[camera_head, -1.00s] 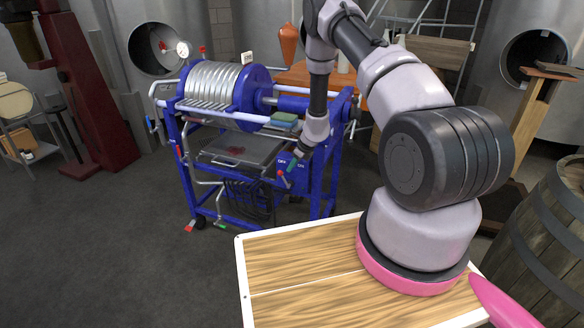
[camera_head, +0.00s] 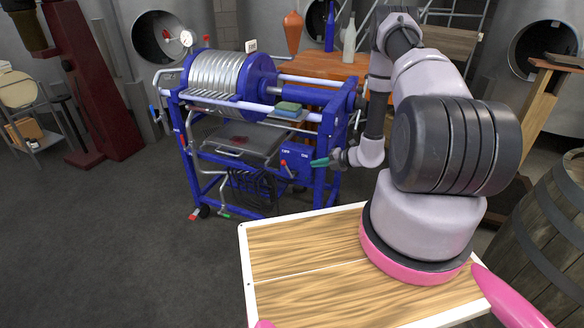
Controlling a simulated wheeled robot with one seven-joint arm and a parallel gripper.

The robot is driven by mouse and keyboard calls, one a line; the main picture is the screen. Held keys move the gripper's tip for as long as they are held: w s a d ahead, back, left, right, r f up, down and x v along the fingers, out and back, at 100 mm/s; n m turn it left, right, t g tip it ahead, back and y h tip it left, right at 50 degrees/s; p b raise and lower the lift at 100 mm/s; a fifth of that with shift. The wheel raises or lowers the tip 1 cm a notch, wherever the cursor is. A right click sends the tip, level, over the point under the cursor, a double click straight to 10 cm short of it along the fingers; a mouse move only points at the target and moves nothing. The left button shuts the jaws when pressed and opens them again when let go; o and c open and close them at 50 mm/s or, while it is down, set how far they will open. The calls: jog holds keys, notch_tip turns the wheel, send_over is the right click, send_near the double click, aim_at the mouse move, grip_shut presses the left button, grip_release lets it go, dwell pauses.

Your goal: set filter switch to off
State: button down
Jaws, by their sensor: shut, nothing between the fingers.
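The filter switch is a small red lever (camera_head: 285,165) on a blue box (camera_head: 301,168) at the front right of the blue filter press (camera_head: 226,78). Two small white labels sit on the box; the left seems to read OFF and the right ON. The lever leans to the left side, below the left label. My gripper (camera_head: 320,162) is shut and empty, with green fingertips pointing left. It appears just right of the box, apart from the lever; its exact depth is hard to judge.
A green sponge (camera_head: 288,107) lies on the press's side shelf. An orange table (camera_head: 325,66) with bottles stands behind. A barrel (camera_head: 545,235) is at the right and a red machine (camera_head: 88,85) at the left. The floor in front of the press is clear.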

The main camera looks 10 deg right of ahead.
jog(key=shift+m, duration=0.6)
jog(key=x, duration=1.3)
jog(key=shift+w, duration=0.4)
jog(key=shift+a, duration=0.1)
